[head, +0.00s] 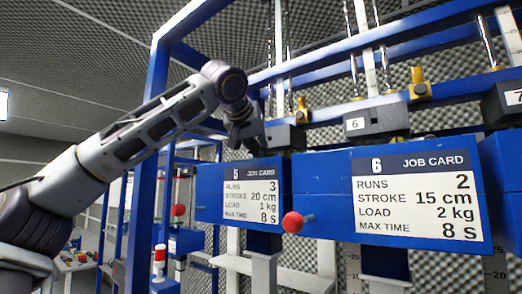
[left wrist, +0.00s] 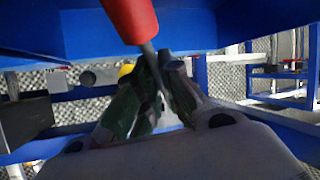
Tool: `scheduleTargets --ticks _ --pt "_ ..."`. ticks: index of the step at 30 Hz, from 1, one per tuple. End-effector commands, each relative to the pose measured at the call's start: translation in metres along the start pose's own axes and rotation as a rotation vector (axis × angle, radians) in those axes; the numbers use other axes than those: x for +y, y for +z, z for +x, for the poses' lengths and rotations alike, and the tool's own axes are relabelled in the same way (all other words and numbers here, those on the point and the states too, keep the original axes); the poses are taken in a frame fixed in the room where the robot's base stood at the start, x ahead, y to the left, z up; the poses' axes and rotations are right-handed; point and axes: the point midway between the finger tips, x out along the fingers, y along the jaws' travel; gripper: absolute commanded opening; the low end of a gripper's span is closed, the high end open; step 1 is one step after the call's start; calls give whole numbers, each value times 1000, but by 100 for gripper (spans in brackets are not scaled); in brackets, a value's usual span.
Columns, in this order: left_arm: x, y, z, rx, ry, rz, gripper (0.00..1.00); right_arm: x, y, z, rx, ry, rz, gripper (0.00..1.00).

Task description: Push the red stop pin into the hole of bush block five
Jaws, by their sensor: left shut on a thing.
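My left gripper (head: 243,132) reaches in from the left, above the blue box with job card 5 (head: 250,195). It is beside a dark block (head: 284,138), which I take as bush block five; its number and hole do not show. In the left wrist view a red-handled pin (left wrist: 130,16), the red stop pin, slants in from the top. Its grey shaft runs down between the fingers of my left gripper (left wrist: 162,62), which are shut on it. The pin cannot be made out in the head view. My right gripper is not in view.
Block 6 (head: 376,122) and block 7 (head: 508,100) stand to the right on blue rails. A red ball knob (head: 293,222) juts out by the job card 6 box (head: 340,200); another red ball (head: 178,210) is left of box 5. A blue post (head: 143,170) stands behind my arm.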

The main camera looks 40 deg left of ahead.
Motion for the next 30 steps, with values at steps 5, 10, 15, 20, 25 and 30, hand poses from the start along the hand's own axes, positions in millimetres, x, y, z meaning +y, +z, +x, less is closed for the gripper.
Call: scheduleTargets --ticks 5,10,15,20,25,30 --pt "1 -14 -12 1 0 0 0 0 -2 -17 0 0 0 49" --pt "1 -23 -21 1 0 0 0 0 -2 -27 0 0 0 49" --pt "1 -30 -28 2 1 -1 0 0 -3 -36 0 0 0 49" --pt "2 -35 -34 2 1 -1 0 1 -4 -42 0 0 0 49" --pt "2 -43 -42 2 0 -2 0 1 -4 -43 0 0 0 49" --pt "2 -53 -52 2 -1 -1 0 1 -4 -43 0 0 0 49"
